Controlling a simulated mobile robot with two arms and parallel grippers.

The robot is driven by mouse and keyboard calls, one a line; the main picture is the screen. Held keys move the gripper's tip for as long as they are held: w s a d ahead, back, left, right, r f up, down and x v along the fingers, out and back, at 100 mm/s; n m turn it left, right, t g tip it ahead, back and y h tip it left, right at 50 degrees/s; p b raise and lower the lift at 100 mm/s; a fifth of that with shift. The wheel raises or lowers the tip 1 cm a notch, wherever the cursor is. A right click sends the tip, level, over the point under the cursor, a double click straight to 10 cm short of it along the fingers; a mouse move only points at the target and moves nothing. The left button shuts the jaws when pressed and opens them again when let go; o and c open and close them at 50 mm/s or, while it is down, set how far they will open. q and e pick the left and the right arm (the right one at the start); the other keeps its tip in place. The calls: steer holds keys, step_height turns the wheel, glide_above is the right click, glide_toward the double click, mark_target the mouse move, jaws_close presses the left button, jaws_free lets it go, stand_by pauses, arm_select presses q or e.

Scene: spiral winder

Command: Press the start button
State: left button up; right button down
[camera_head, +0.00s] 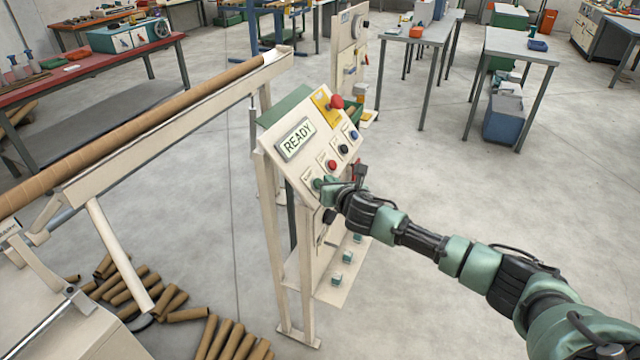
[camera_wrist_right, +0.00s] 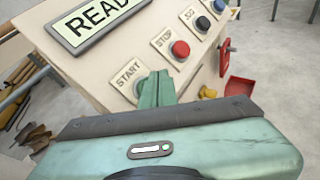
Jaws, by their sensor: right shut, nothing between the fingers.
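The control panel (camera_head: 281,150) stands tilted on a cream frame in the middle of the head view, and its display (camera_head: 296,138) reads READY. The START label (camera_wrist_right: 127,73) is at the panel's lower end in the right wrist view. The start button (camera_wrist_right: 138,88) beside it is mostly hidden behind my fingers. My right gripper (camera_head: 324,186) is shut and empty, with its fingertips at the start button; I cannot tell whether they touch it. The same fingers show in the right wrist view (camera_wrist_right: 155,88). My left gripper is not in view.
The red STOP button (camera_wrist_right: 180,49), a black button (camera_wrist_right: 203,24) and a blue button (camera_head: 354,134) line the panel above START. A red mushroom button (camera_head: 337,101) sits on a yellow plate. Cardboard tubes (camera_head: 165,300) lie on the floor at left. Open floor surrounds the panel's right side.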

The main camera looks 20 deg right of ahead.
stand_by(0.7)
steer(key=shift+w+a+f, duration=0.25)
steer(key=shift+w+a+f, duration=0.25)
steer(key=shift+f, duration=0.05)
stand_by(0.8)
stand_by(0.4)
steer(key=shift+s+d+r+p, duration=0.45)
steer(key=shift+s+r+p, duration=0.1)
steer(key=shift+p, duration=0.35)
steer(key=s+d+r+p, duration=0.1)
steer(key=p, duration=0.1)
steer(key=s+d+r+p, duration=0.1)
steer(key=r+p, duration=0.1)
steer(key=shift+s+d+r+p, duration=0.1)
steer(key=shift+s+d+p, duration=0.2)
steer(key=shift+s, duration=0.1)
